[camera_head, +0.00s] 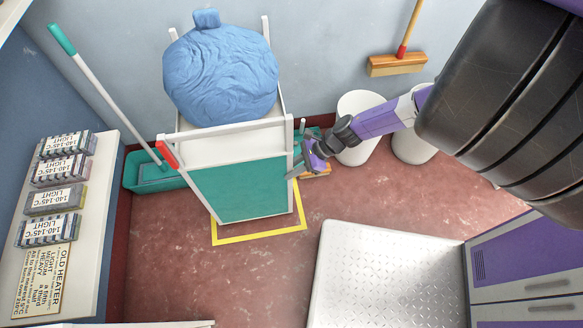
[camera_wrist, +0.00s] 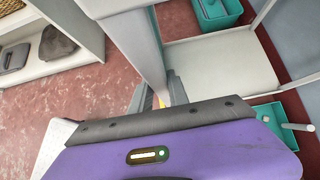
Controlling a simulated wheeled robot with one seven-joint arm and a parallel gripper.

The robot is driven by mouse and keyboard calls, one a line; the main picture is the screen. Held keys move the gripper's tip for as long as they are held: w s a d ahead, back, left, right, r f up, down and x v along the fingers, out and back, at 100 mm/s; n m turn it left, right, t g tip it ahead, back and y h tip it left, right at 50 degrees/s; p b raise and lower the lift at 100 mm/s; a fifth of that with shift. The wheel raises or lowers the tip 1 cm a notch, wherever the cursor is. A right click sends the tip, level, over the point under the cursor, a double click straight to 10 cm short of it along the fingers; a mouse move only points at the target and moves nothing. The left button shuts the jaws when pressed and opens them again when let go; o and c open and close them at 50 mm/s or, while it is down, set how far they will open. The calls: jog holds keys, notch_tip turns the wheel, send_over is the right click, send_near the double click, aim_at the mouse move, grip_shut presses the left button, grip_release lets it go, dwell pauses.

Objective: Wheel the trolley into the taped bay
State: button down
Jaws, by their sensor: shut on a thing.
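The trolley (camera_head: 251,187) has a white frame, a teal front panel and a red grip (camera_head: 166,154) at its left top corner. A blue tied bag (camera_head: 222,75) sits on top of it. The yellow tape of the bay (camera_head: 259,237) shows along the trolley's near side and at its near right corner; the trolley hides the rest. My gripper (camera_head: 297,173) is at the trolley's right front post. In the wrist view the fingers (camera_wrist: 160,92) are shut on this white post (camera_wrist: 135,40), and the trolley's pale shelf (camera_wrist: 222,62) lies beyond.
White bins (camera_head: 358,152) stand right of the trolley by the wall. A teal tub (camera_head: 150,172) with a mop (camera_head: 105,95) is at the left. A shelf with labelled stacks (camera_head: 62,172) lines the left wall. A metal tread-plate platform (camera_head: 385,280) is at the front right. Red floor lies clear in front.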

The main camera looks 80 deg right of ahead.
jog(key=c, duration=1.2)
grip_release()
jog(key=v, duration=0.8)
jog(key=shift+w+p, duration=0.1)
jog(key=shift+p, duration=0.3)
